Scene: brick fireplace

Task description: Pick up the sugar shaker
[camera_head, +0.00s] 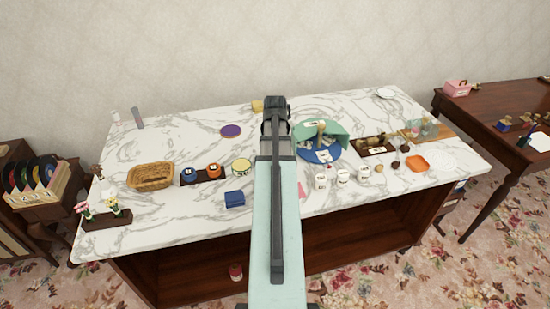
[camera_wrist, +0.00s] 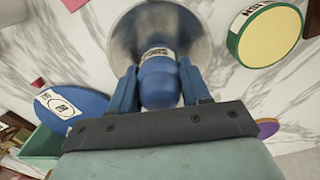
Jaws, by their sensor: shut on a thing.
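In the wrist view my gripper (camera_wrist: 158,88) is shut on a blue, rounded thing (camera_wrist: 158,65) with a white label too small to read. A wide silver round part (camera_wrist: 125,35) shows beyond it, and I cannot tell whether it is joined to it. I cannot confirm from its look that this is the sugar shaker. In the head view my gripper (camera_head: 275,108) is over the middle of the marble-topped table (camera_head: 170,150), and my arm hides what it holds. I cannot tell whether the held thing touches the table.
A yellow-topped round thing (camera_head: 241,166) and a blue box (camera_head: 234,198) lie left of my arm. White labelled cups (camera_head: 343,177) stand at the front. The back left is mostly clear.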

